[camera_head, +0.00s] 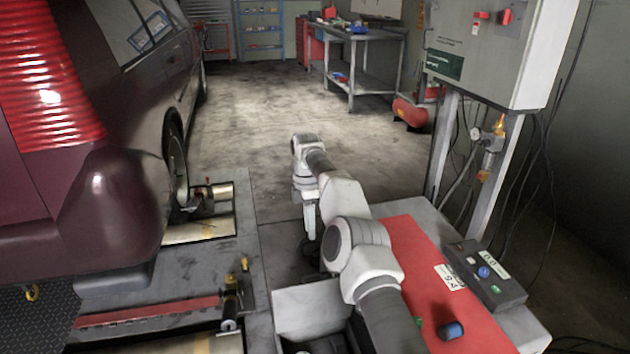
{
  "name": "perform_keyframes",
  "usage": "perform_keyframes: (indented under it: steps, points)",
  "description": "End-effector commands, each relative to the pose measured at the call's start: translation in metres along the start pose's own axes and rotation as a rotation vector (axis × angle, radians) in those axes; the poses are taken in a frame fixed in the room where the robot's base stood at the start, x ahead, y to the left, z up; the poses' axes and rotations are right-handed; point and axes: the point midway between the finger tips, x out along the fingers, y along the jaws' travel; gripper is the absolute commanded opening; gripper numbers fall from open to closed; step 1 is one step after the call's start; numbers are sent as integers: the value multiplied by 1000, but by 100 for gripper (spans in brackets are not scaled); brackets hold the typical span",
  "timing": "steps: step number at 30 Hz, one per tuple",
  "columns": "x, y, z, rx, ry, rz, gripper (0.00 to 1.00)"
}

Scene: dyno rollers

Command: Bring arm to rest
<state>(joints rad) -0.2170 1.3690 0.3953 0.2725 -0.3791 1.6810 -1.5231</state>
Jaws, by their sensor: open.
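My arm reaches from the bottom of the head view forward over the gap beside the red-topped bench, bent at the elbow. Its far end turns downward, and my gripper (310,222) hangs there, pointing down. The gripper is small in the picture and partly hidden by my own wrist. It is open, and I see nothing held in it. It hangs above the floor between the roller bed and the bench.
A dark red car (110,190) stands at left on the roller bed (190,275). At right are a red bench top (415,250), a button box (485,272), a blue cylinder (451,331) and a grey cabinet (500,50). Open floor (275,110) lies ahead, before a workbench (365,85).

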Motion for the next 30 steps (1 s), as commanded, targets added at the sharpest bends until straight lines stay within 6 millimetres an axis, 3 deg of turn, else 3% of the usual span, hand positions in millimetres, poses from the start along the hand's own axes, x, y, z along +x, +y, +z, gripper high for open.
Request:
perform_keyframes:
  steps: [5, 14, 21, 30]
  points:
    - [-23, -2, -1, 27, -7, 26, 42]
    - [-108, -25, -1, 178, -29, 120, 42]
    - [-166, -62, 5, 329, -37, 196, 42]
    - [-220, -125, 18, 547, -24, 287, 42]
